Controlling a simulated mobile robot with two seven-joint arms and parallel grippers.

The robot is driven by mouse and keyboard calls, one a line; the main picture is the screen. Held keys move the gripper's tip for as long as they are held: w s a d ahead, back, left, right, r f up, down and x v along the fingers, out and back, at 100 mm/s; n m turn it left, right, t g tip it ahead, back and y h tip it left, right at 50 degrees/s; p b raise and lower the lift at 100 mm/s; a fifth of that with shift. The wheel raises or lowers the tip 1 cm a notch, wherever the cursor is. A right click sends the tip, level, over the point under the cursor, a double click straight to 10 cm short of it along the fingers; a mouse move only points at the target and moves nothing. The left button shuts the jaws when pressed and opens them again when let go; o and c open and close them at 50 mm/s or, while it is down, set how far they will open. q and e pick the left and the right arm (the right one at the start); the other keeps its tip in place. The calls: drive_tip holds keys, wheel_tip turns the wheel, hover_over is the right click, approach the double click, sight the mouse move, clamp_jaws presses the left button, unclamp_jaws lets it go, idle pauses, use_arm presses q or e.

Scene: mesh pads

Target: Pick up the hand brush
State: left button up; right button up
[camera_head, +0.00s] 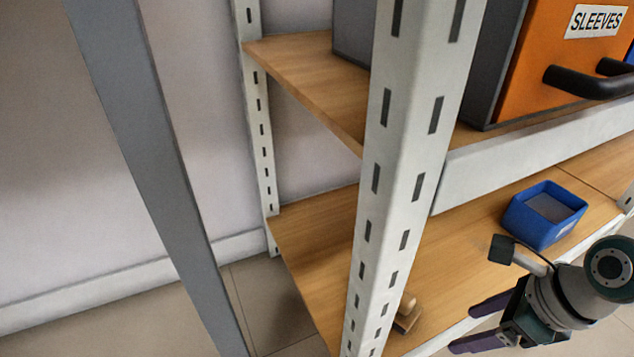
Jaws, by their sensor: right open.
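A small light-wood object (408,315) with a rounded upper end and a darker lower part sits on the lower shelf, just right of the front post and partly hidden by it. It may be the hand brush, but too little shows to be sure. My right gripper (466,326), with two purple fingers, is open and empty. It points left toward the wooden object, at the front edge of the lower shelf, and appears apart from it. My left gripper is not in view.
A pale slotted post (385,190) stands left of the wooden object. A blue bin (543,232) is farther back on the lower shelf (460,275), which is otherwise bare nearby. Above, an orange-fronted box (560,60) labelled SLEEVES stands on the upper shelf.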

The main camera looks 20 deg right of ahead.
sight(405, 296)
drive_tip(key=w+a+b, duration=0.1)
drive_tip(key=w, duration=0.2)
drive_tip(key=w+a+b, duration=0.2)
drive_tip(key=w, duration=0.1)
drive_tip(key=w+a+b, duration=0.1)
drive_tip(key=w+b, duration=0.1)
drive_tip(key=w, duration=0.1)
drive_tip(key=shift+w+a, duration=0.1)
drive_tip(key=shift+a, duration=0.05)
drive_tip(key=shift+w+a+b, duration=0.1)
drive_tip(key=shift+w+b, duration=0.1)
drive_tip(key=shift+b, duration=0.3)
drive_tip(key=b+x, duration=0.5)
drive_tip(key=shift+w+b, duration=0.15)
drive_tip(key=shift+b, duration=0.2)
drive_tip(key=shift+r, duration=0.1)
drive_tip(key=shift+c, duration=0.2)
clamp_jaws()
